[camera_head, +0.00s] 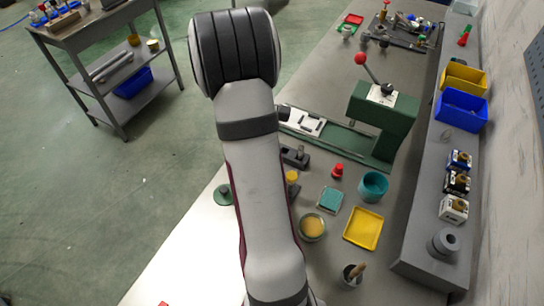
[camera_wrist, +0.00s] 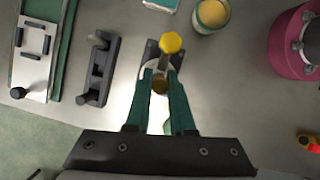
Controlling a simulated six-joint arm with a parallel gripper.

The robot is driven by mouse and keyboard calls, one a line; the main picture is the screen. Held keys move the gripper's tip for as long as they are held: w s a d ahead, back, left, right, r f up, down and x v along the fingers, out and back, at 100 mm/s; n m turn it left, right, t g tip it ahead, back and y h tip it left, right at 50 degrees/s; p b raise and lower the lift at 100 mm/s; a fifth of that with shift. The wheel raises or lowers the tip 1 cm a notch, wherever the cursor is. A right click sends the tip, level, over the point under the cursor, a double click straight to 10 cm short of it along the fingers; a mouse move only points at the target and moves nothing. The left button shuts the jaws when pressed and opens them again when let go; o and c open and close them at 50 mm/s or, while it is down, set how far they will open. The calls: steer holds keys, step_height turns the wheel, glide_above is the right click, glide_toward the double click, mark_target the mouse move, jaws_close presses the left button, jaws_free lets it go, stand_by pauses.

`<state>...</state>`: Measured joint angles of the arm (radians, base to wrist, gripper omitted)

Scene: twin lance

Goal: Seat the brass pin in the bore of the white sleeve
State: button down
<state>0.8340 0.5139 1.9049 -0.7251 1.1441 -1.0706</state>
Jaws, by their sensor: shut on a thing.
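My gripper (camera_wrist: 161,77) shows its two green fingers in the wrist view. They are shut on a small brown-gold cylinder, which looks like the brass pin (camera_wrist: 160,86). A pale rounded surface (camera_wrist: 148,72) shows beside and behind the fingertips. It may be part of the white sleeve, but the fingers hide most of it and its bore is not visible. I cannot tell whether the pin touches it. In the head view my arm hides the gripper, the pin and the sleeve.
A yellow-topped piece (camera_wrist: 171,43) on a dark base stands just beyond the fingertips. A dark pegged block (camera_wrist: 97,68) and a white plate on a green rail (camera_wrist: 34,50) lie left. A jar (camera_wrist: 211,14) is at upper right. A yellow tray (camera_head: 363,228) lies further right.

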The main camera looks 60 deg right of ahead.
steer(key=shift+f, duration=0.35)
steer(key=c, duration=0.8)
jaws_free()
steer(key=shift+o, duration=0.2)
steer(key=d+v, duration=0.1)
steer(key=v, duration=1.2)
steer(key=w+a+r+m+t, duration=0.1)
steer(key=a+r+m+t, duration=0.15)
steer(key=a, duration=1.05)
steer(key=s+a+f+m+t+y, duration=0.1)
steer(key=s+a, duration=0.4)
steer(key=a, duration=0.5)
steer(key=s+a+f+m+y, duration=0.1)
steer(key=s+a+m, duration=0.3)
steer(key=a, duration=0.6)
steer(key=shift+s+a+f+t+y, duration=0.2)
steer(key=shift+s+f+t+y, duration=0.2)
steer(key=shift+s, duration=0.2)
steer(key=shift+m, duration=0.25)
